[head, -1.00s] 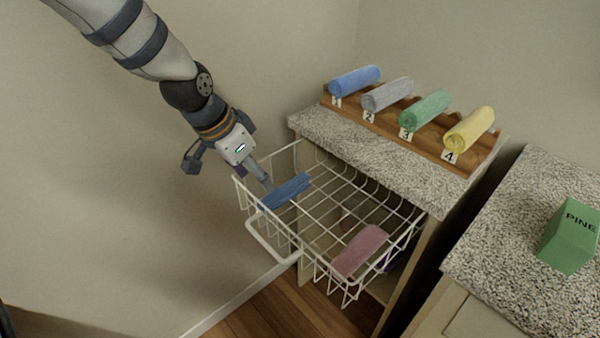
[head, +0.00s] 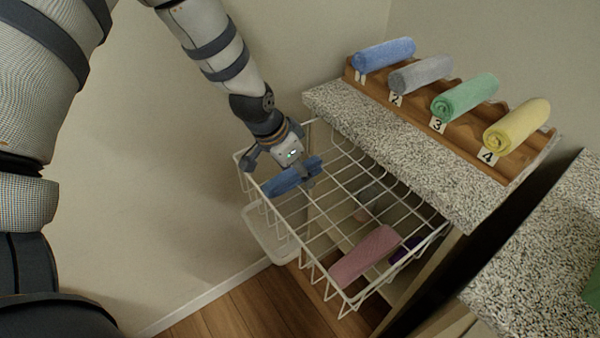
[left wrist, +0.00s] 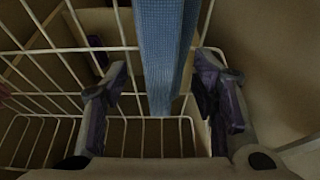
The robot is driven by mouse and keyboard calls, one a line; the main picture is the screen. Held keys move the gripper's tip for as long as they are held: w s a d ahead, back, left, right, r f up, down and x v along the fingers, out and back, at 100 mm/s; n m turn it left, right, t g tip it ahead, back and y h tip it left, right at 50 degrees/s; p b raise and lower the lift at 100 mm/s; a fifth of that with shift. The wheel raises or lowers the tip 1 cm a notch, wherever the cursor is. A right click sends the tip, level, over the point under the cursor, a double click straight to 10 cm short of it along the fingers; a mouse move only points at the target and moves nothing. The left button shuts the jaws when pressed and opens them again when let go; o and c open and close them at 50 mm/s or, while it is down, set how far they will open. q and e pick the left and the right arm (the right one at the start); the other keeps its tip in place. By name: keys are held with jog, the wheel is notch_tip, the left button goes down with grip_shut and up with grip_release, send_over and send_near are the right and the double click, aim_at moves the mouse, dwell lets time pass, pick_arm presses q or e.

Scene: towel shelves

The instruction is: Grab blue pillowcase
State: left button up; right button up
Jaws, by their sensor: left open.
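The blue pillowcase (head: 284,182) lies at the left end of the white wire basket (head: 281,220). In the left wrist view the blue pillowcase (left wrist: 165,40) is a long ribbed strip running down between the two fingers. My left gripper (head: 303,178) is over the pillowcase, partly hiding it in the head view. In the left wrist view my left gripper (left wrist: 163,92) is open, with one finger on each side of the cloth and gaps showing. My right gripper is not in view.
A pink cloth (head: 365,256) and a purple item (head: 405,250) are at the basket's right end. On the granite counter (head: 330,103), a wooden rack (head: 465,144) holds blue (head: 384,55), grey (head: 421,75), green (head: 465,97) and yellow (head: 517,125) rolled towels. A wall stands behind.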

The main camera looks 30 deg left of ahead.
pick_arm(q)
jog(key=shift+w+r, duration=0.1)
jog(key=shift+r, duration=0.05)
jog(key=c, duration=0.8)
jog(key=shift+c, duration=0.2)
